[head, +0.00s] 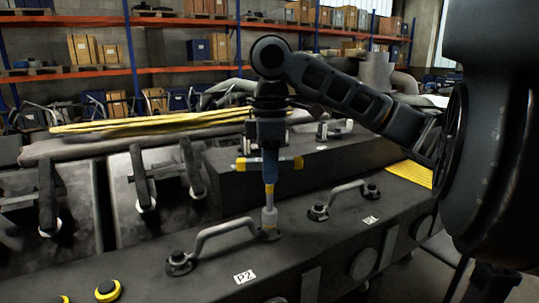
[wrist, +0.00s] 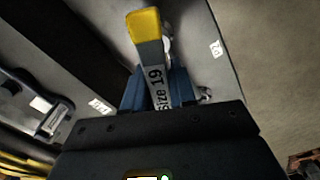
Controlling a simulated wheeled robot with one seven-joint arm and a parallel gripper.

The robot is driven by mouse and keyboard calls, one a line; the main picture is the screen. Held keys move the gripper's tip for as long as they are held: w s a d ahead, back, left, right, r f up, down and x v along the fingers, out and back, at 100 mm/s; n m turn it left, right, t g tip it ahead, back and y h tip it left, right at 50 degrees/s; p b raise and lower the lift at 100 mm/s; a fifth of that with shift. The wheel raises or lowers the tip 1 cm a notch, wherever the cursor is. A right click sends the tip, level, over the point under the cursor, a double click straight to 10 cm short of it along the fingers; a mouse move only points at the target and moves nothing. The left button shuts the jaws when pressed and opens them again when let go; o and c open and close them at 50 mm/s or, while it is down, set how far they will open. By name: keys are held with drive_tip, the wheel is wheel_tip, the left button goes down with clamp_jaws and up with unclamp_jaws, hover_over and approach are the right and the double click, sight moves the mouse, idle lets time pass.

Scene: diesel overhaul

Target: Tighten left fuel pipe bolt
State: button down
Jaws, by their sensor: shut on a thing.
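My gripper (head: 270,160) points straight down and is shut on a T-shaped socket wrench (head: 292,163) with yellow handle ends. In the wrist view the wrench handle (wrist: 158,78) reads "Size 19" and lies between the blue fingers. The wrench stands upright. Its pale socket (head: 269,216) is at the bolt at the right end of the left fuel pipe (head: 225,227), hiding most of that bolt; I cannot tell how fully it is seated. The pipe's left-end bolt (head: 180,260) is uncovered.
A second fuel pipe (head: 345,188) with bolts at both ends lies to the right on the same dark engine block. A raised block (head: 225,175) stands behind the wrench. Yellow-ringed knobs (head: 107,290) are at the front left. Shelves with boxes (head: 83,48) are far behind.

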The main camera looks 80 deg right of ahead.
drive_tip(key=m+p, duration=0.1)
drive_tip(key=m, duration=0.1)
drive_tip(key=m+p, duration=0.3)
drive_tip(key=shift+r+m, duration=0.3)
drive_tip(key=m+p, duration=0.4)
drive_tip(key=m, duration=0.1)
drive_tip(key=shift+m, duration=0.3)
drive_tip(key=m, duration=0.2)
drive_tip(key=shift+f+m, duration=0.3)
drive_tip(key=shift+f, duration=0.05)
drive_tip(key=m, duration=0.4)
drive_tip(key=shift+m, duration=0.4)
drive_tip(key=m, duration=0.9)
drive_tip(key=shift+f+m, duration=0.1)
drive_tip(key=shift+m, duration=0.3)
